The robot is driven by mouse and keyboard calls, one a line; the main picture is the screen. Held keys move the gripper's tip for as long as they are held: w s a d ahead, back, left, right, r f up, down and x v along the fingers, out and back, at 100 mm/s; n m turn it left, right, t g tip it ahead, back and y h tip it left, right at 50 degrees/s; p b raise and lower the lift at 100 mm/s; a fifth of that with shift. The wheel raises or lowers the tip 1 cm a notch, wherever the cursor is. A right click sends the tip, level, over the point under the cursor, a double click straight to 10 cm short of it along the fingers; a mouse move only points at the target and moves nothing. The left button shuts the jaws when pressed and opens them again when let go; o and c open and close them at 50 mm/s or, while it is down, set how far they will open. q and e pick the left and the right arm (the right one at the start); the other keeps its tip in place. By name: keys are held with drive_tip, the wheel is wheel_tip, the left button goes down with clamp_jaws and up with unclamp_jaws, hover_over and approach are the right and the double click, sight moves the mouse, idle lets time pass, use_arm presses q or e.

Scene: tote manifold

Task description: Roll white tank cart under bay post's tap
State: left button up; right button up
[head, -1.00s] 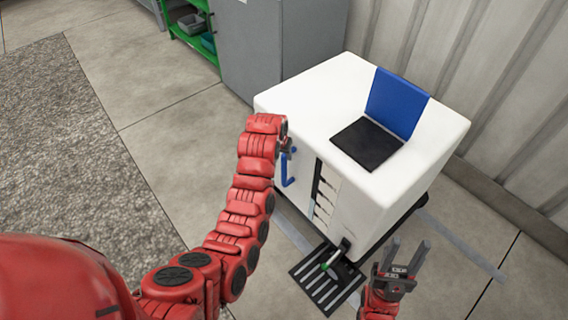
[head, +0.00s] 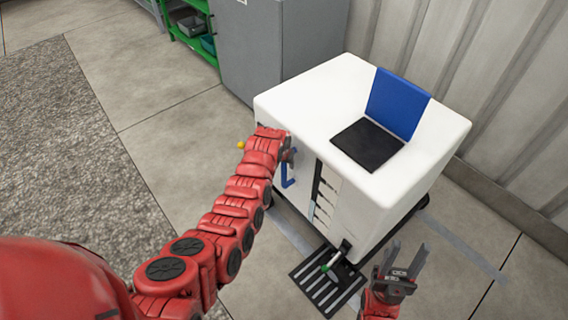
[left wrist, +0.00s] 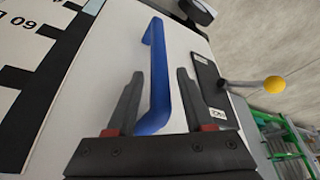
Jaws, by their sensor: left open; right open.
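The white tank cart (head: 310,95) stands in front of me, with an open blue lid (head: 397,103) over a black square on its top. A blue bar handle (head: 287,180) is on its front side and also shows in the left wrist view (left wrist: 160,75). My left gripper (head: 290,150) is open at this handle. In the left wrist view its fingers (left wrist: 159,82) appear on either side of the bar; I cannot tell how deep it sits between them. My right gripper (head: 406,256) is open and empty, low beside the cart's right corner. No bay post is identifiable.
A yellow knob (head: 241,145) on a lever sticks out beside the cart; it also shows in the left wrist view (left wrist: 274,83). A grey cabinet (head: 270,45) and corrugated wall stand behind. Floor at left is clear.

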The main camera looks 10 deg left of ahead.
use_arm(q)
clamp_jaws()
idle(1.4)
